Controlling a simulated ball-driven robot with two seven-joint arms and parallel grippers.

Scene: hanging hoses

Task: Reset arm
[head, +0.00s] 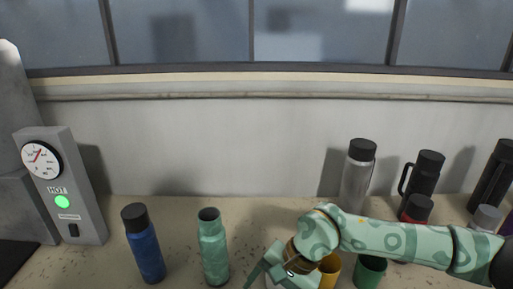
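My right arm (390,238), green and patterned, comes in from the right, low over the counter. Its gripper (268,272) points down and left near the bottom edge, to the right of a green bottle with no cap (214,252) and apart from it. The fingers are partly cut off and seen at a slant, so I cannot tell whether they are open or shut, or whether they touch anything. My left gripper is not in view.
A blue bottle (146,252) stands left of the green one. A yellow cup (329,270) and green cup (369,272) sit below my arm. Behind it are a silver bottle (356,182) and a black handled bottle (426,178). A grey HOT gauge box (68,190) stands left.

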